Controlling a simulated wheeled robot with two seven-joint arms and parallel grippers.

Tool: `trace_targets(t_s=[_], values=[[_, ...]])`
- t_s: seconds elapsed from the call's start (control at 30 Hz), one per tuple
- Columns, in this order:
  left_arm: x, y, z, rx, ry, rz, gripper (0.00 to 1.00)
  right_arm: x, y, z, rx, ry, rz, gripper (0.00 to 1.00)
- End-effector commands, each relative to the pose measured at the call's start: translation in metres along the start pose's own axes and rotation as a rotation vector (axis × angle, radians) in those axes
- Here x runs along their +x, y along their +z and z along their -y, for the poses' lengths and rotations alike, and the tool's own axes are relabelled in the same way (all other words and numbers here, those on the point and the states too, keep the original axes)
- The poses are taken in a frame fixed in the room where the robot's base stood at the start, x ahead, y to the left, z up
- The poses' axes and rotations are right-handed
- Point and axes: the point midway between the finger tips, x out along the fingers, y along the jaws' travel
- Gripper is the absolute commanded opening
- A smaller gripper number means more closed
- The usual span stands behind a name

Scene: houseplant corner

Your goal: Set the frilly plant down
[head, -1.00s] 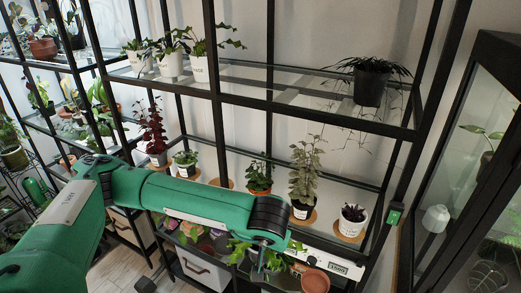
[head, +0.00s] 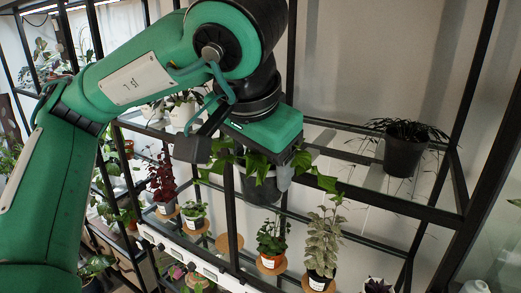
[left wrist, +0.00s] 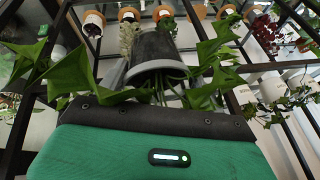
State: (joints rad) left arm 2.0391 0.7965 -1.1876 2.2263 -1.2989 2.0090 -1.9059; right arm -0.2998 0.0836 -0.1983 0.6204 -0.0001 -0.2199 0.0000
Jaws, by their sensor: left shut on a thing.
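My left gripper (head: 262,160) is shut on the frilly plant (head: 325,183), which has pointed, lobed green leaves and a dark grey pot (head: 262,190). The plant hangs in front of the upper shelf's front rail, its leaves spreading to both sides. In the left wrist view the grey pot (left wrist: 153,48) is just beyond the gripper's dark edge, with big leaves (left wrist: 85,75) around it. The fingers' exact contact is mostly hidden by leaves. My right gripper is not in view.
The upper glass shelf (head: 345,152) has a dark potted plant (head: 404,148) at right and white pots (head: 183,112) at left; between them looks clear. The lower shelf holds a red plant (head: 160,180), a silvery plant (head: 322,240) and an empty cork disc (head: 229,243). Black posts frame the rack.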

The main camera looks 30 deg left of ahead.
Motion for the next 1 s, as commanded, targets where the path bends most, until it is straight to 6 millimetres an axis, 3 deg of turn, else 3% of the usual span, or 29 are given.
trace_targets(t_s=[0.27, 1.0], values=[[0.006, -0.016, 0.002, 0.002, 0.003, 0.001, 0.32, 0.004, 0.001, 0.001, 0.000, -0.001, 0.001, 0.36], [0.041, -0.097, 0.014, 0.001, 0.002, 0.001, 0.32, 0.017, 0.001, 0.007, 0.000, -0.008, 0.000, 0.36]])
